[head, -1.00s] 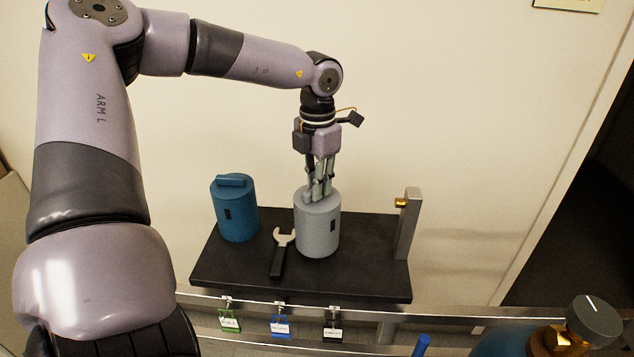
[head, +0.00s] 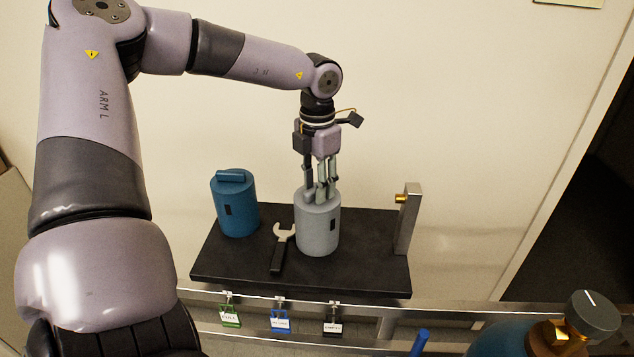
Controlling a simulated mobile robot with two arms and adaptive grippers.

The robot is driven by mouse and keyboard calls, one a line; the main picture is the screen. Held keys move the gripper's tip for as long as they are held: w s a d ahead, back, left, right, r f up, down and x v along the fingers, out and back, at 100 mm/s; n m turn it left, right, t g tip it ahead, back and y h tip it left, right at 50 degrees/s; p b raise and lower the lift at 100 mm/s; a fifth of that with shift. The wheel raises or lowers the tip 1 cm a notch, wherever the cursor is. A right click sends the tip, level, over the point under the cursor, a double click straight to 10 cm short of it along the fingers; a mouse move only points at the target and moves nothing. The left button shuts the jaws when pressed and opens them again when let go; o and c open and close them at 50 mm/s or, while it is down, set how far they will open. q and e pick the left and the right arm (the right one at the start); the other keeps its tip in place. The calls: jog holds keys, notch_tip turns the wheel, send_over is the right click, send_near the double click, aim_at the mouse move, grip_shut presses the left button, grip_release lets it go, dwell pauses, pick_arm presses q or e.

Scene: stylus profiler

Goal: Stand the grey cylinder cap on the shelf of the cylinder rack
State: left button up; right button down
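The grey cylinder cap (head: 318,230) stands upright on the dark shelf (head: 345,277) of the cylinder rack, right of the middle. My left gripper (head: 320,197) points straight down at the cap's top. Its fingers are spread apart, with their tips at or just above the cap's top; I cannot tell whether they touch it. The fingers hide any grip on top of the cap. My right gripper is not in view.
A blue cap (head: 236,208) stands at the shelf's left. A wrench (head: 280,247) lies between the caps. A metal upright (head: 408,218) rises at the right edge. Several tags hang below at the rail (head: 400,312). A cylinder valve knob (head: 594,314) is at lower right.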

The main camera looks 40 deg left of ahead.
pick_arm(q)
jog(key=shift+r, duration=0.15)
jog(key=shift+w+r, duration=0.1)
jog(key=shift+r, duration=0.25)
notch_tip(320, 180, up, 11)
jog(key=b, duration=0.2)
jog(key=shift+r, duration=0.15)
